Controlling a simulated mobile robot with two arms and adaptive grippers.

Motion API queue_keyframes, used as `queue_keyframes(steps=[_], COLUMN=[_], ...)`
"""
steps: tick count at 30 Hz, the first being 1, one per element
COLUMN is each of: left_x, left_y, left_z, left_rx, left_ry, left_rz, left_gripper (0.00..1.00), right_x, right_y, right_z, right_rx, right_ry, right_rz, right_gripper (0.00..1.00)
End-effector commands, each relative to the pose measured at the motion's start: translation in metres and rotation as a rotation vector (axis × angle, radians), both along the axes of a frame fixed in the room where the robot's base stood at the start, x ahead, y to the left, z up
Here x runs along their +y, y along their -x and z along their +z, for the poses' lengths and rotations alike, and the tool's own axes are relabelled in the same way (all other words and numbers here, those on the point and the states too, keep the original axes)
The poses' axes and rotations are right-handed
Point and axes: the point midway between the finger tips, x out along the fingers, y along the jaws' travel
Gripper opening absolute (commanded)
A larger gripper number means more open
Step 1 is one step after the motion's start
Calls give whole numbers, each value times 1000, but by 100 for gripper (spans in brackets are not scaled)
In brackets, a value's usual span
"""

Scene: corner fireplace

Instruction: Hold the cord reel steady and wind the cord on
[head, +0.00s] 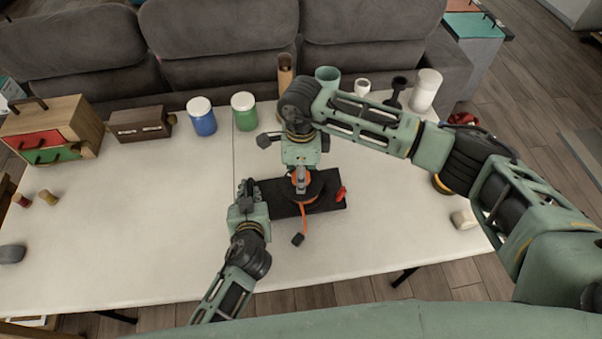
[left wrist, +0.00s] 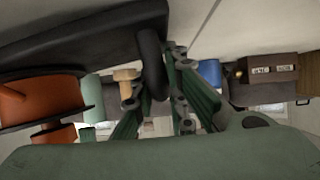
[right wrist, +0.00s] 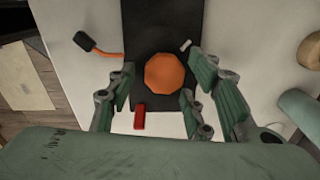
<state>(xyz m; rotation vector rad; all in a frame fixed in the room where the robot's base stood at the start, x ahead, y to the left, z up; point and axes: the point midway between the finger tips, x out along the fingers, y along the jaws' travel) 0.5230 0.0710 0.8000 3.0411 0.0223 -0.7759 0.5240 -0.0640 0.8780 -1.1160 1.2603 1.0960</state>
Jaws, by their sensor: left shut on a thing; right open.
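The cord reel (head: 318,186) has a black base board (head: 328,203) on the table, and its orange drum (left wrist: 42,101) shows in the left wrist view. From above, its orange hub (right wrist: 164,74) shows in the right wrist view. An orange cord (head: 303,218) runs from the reel to a black plug (head: 298,239) lying on the table. My left gripper (head: 245,190) is shut on the black handle loop (left wrist: 152,62) at the base's left end. My right gripper (right wrist: 163,80) is open above the hub, its fingers apart on both sides. The right arm partly hides the reel in the head view.
A red piece (head: 341,193) is at the board's right end. A blue jar (head: 202,117), a green jar (head: 244,112) and several cups stand along the back. A wooden drawer box (head: 55,130) stands at the left. The front of the table is clear.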

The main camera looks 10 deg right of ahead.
Motion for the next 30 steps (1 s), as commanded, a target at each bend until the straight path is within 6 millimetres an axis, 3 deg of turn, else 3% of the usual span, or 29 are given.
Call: queue_keyframes(steps=[12, 26, 30], left_x=[1, 1, 1], left_y=[1, 1, 1], left_z=[-2, -2, -2], left_rx=[4, 4, 4], left_ry=[1, 2, 1], left_rz=[3, 3, 4], left_gripper=[0, 0, 0], right_x=[0, 1, 1], right_y=[0, 1, 1], right_z=[-8, -8, -8], right_rx=[-1, 1, 2], right_ry=[-1, -1, -1], right_rz=[0, 1, -1], right_gripper=[46, 6, 4])
